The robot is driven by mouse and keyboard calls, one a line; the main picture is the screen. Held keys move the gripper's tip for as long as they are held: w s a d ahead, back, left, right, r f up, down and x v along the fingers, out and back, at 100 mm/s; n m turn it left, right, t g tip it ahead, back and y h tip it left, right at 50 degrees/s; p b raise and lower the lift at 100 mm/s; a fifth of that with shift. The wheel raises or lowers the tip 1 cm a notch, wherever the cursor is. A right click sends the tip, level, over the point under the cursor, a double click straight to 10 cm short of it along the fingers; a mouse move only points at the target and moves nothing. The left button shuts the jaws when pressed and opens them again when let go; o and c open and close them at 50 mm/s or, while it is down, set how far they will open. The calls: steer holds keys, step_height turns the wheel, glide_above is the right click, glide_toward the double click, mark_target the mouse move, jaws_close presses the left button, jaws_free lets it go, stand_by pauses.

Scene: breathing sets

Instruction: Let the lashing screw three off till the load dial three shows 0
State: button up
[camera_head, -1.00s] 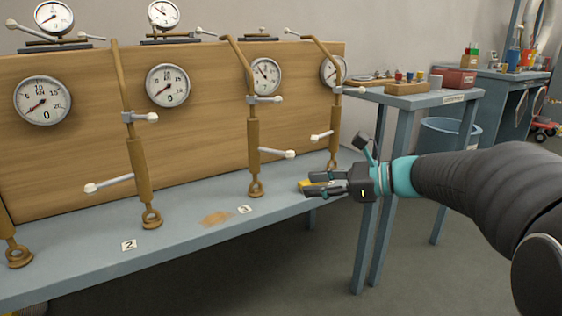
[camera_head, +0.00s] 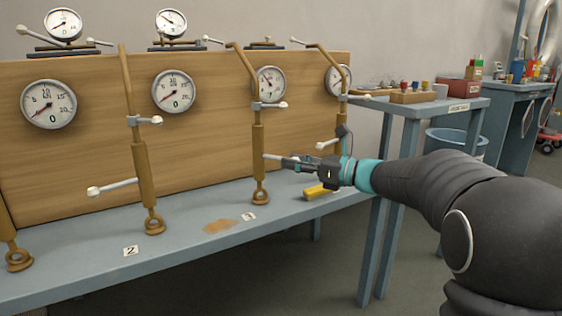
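Lashing screw three (camera_head: 258,150) is the upright brown turnbuckle behind the small number card (camera_head: 248,216), whose digit is hard to read. Its lower white handle (camera_head: 271,157) sticks out to the right. My gripper (camera_head: 287,163) is at the outer end of this handle, with its fingers overlapping the knob. Whether the fingers are closed on it is not clear. Load dial three (camera_head: 269,82), on the board behind the screw, is partly covered by the screw's upper rod. Its needle appears to point up and left, away from the lower-left rest position seen on other dials.
Screw two (camera_head: 142,170) stands to the left by card 2 (camera_head: 130,250). A yellow object (camera_head: 318,192) lies on the bench (camera_head: 190,250) below my gripper. Another screw with a white handle (camera_head: 328,145) stands behind my wrist. A side table (camera_head: 430,102) is at right.

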steer(key=shift+x, duration=1.9)
steer(key=shift+c, duration=0.2)
jaws_close()
